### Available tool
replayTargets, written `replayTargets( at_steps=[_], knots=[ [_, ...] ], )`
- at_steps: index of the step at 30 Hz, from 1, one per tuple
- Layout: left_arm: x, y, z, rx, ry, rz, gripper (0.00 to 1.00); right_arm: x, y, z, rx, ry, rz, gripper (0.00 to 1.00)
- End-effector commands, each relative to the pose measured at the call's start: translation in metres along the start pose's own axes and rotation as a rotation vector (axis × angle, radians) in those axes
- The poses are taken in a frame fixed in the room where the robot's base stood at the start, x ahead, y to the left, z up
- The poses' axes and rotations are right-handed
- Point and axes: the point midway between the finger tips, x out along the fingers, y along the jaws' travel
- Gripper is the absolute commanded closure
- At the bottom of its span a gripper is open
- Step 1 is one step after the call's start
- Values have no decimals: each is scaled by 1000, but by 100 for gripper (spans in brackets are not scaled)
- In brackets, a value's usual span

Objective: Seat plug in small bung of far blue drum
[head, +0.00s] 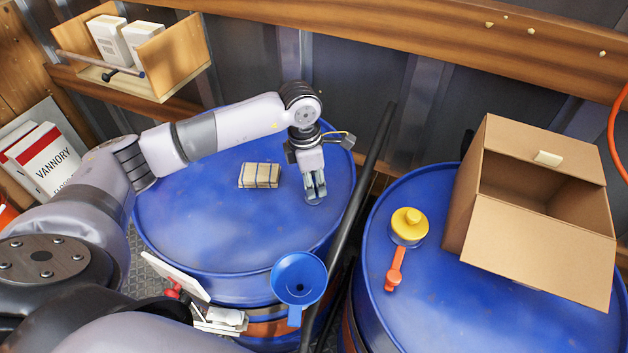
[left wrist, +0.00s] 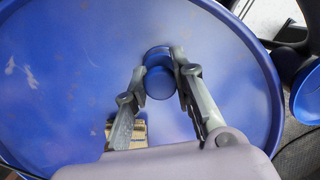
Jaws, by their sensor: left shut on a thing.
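The left blue drum (head: 200,255) stands below my left arm, and its blue top fills most of the left wrist view (left wrist: 60,110). My left gripper (head: 314,196) points down at the right part of this top. In the left wrist view its fingers (left wrist: 164,84) are closed on a small round blue plug (left wrist: 160,84). A dark-rimmed round bung opening (left wrist: 155,52) shows just beyond the plug and partly behind it. The plug seems at or just above the drum top; I cannot tell whether it touches the bung. My right gripper is not in view.
A strapped tan block (head: 260,175) lies on the same drum top, left of my gripper. A blue funnel (head: 299,278) is at the drum's front right. A dark pole (head: 365,180) rises between the drums. The right drum (head: 440,300) carries a yellow-capped fitting (head: 409,224) and an open carton (head: 540,250).

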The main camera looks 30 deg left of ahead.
Motion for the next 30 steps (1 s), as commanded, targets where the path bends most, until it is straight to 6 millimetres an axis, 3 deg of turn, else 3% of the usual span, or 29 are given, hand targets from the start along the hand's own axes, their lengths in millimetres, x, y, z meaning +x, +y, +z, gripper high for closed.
replayTargets(
  at_steps=[3, 4, 13, 23, 26, 30],
  knots=[
    [4, 0, -1, 0, 0, 0, 100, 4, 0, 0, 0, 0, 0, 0],
    [3, 0, 0, 0, 0, 0, 75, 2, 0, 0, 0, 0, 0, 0],
    [2, 0, 0, 0, 0, 0, 55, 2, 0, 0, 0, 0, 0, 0],
    [1, 0, 0, 0, 0, 0, 54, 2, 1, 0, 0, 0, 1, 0],
    [-6, 1, 0, -1, -2, 2, 54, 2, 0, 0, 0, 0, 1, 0],
    [-30, 1, 0, 1, -3, 5, 54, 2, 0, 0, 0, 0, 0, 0]
  ],
)
